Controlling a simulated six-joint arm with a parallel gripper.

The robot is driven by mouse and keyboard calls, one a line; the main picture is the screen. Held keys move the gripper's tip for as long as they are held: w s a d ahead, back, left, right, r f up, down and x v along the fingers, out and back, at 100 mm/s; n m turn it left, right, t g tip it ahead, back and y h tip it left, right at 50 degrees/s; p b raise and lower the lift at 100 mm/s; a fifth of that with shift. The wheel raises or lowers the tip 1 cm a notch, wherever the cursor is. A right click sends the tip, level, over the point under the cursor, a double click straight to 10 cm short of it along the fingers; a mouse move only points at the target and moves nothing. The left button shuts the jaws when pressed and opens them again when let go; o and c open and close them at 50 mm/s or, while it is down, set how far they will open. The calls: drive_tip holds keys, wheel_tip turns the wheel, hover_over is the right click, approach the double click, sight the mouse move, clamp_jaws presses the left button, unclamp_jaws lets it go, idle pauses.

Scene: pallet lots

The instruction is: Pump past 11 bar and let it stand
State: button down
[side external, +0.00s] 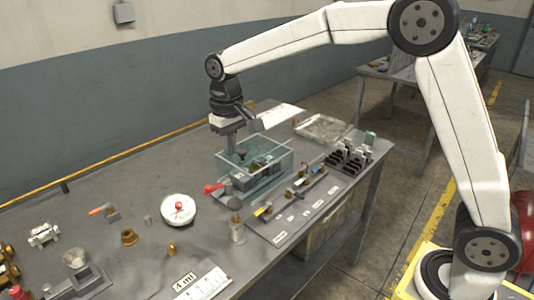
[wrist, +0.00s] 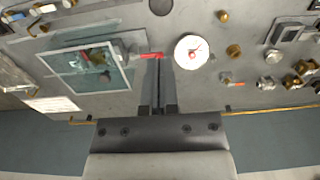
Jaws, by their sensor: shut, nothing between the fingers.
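Contact cannot be told.
A labelled board with small fittings (side external: 300,206) lies right of the tank, and a black rack (side external: 348,158) stands beyond it. A metal cylinder (side external: 237,230) stands in front. Brass fittings (side external: 129,237) and other parts lie left. The bench behind the gauge is mostly clear.

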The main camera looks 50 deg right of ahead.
sight(235, 202)
wheel_tip(235, 202, down, 14)
drive_tip(key=shift+s+r, duration=0.1)
idle(0.6)
drive_tip(key=shift+f, duration=1.85)
drive_tip(key=shift+s, duration=0.1)
wheel_tip(235, 202, up, 15)
drive_tip(key=shift+w+f, duration=0.2)
idle(0.4)
